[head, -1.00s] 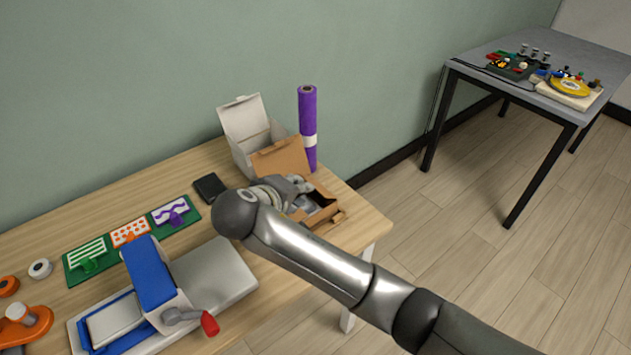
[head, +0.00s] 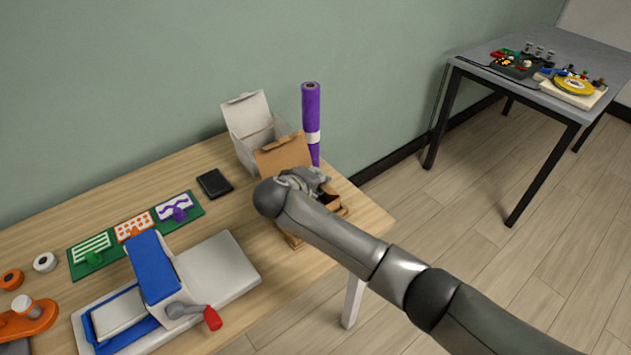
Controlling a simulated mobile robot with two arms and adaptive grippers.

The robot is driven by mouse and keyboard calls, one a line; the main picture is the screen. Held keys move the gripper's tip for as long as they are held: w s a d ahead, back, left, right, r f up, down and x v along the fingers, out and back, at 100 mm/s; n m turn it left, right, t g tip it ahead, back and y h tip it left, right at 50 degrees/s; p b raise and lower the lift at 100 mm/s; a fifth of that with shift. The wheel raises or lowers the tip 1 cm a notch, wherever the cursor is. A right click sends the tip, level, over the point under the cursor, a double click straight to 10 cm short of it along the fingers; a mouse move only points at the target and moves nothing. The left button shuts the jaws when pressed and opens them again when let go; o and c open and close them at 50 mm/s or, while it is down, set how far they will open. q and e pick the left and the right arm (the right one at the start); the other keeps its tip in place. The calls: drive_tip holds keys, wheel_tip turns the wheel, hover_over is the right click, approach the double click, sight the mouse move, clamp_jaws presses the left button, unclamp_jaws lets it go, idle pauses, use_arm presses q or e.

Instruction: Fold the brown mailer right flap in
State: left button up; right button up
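The brown mailer (head: 284,155) is an open cardboard box near the right end of the wooden table, its lid standing up at the back. My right arm reaches across from the lower right, and my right gripper (head: 310,180) is over the box's right side. The gripper and arm hide most of the box's inside and the right flap, so I cannot tell how the flap stands or whether the fingers touch it. The fingers are too hidden to tell open from shut. My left gripper is not in view.
A white open box (head: 250,130) and a purple roll (head: 311,120) stand behind the mailer. A black wallet-like item (head: 214,184) lies to its left. A blue and white press (head: 158,275) with a red-tipped handle fills the table's front. A grey table (head: 560,65) stands apart at right.

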clamp_jaws()
drive_tip(key=shift+s+a+f+t+h+b, duration=0.2)
drive_tip(key=shift+f+t+h+b, duration=0.4)
drive_tip(key=shift+h+b, duration=0.1)
drive_tip(key=shift+r+n+t, duration=0.1)
drive_tip(key=shift+n+t, duration=0.3)
drive_tip(key=shift+c, duration=2.4)
unclamp_jaws()
drive_tip(key=o, duration=0.5)
drive_tip(key=shift+r, duration=0.1)
